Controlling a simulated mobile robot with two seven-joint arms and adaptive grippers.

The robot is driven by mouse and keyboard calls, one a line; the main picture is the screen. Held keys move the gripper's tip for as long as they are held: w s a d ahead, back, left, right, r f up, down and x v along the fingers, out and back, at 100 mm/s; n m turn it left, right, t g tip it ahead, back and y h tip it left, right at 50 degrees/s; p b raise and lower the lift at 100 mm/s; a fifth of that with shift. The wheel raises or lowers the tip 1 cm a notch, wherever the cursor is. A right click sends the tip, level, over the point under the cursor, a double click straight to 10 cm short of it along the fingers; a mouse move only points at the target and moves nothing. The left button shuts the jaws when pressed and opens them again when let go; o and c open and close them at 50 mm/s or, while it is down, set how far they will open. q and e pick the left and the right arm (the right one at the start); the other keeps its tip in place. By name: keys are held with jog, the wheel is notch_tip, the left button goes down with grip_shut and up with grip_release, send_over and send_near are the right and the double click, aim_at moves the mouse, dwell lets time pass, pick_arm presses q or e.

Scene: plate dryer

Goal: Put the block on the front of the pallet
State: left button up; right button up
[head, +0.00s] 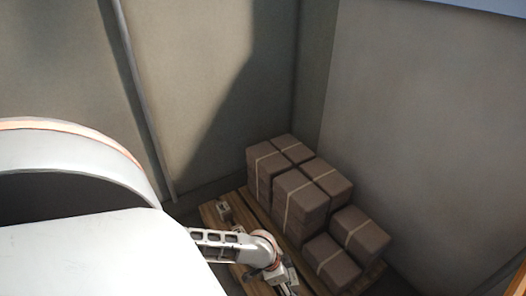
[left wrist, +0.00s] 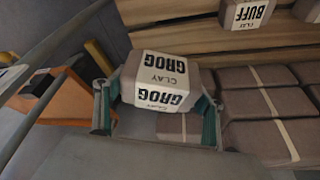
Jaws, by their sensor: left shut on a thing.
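The block (left wrist: 160,82), a brown clay block with a white "CLAY GROG" label, is between the teal-padded fingers of my left gripper (left wrist: 158,108) in the left wrist view. The gripper is shut on it. In the head view my left gripper (head: 277,275) is low over the near part of the wooden pallet (head: 211,217), and the held block is hard to make out there. The pallet's planks (left wrist: 180,43) also show at the top of the left wrist view. My right gripper is not in view.
Brown strapped blocks (head: 300,190) are stacked on the pallet. A "BUFF" labelled block (left wrist: 247,13) lies on the planks in the left wrist view; a small block (head: 224,209) lies at the pallet's left end. Walls (head: 420,130) stand close behind. An orange surface (left wrist: 60,112) is at left.

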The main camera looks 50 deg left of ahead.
pick_arm(q)
jog(key=f+b, duration=0.2)
jog(key=f, duration=0.3)
jog(key=f+b, duration=0.2)
jog(key=f, duration=0.3)
jog(key=f+b, duration=0.3)
jog(key=f, duration=0.2)
jog(key=shift+s+a+f, duration=0.1)
jog(key=shift+s+f, duration=0.1)
jog(key=shift+s, duration=0.05)
jog(key=shift+w+f+b, duration=0.3)
jog(key=shift+f, duration=0.15)
jog(key=f, duration=0.1)
jog(key=f+b, duration=0.2)
jog(key=shift+s+f, duration=0.25)
jog(key=shift+f, duration=0.4)
jog(key=shift+w+r, duration=0.3)
jog(key=shift+w, duration=0.05)
jog(key=shift+f, duration=0.25)
jog(key=o, duration=1.7)
jog(key=shift+s, duration=0.1)
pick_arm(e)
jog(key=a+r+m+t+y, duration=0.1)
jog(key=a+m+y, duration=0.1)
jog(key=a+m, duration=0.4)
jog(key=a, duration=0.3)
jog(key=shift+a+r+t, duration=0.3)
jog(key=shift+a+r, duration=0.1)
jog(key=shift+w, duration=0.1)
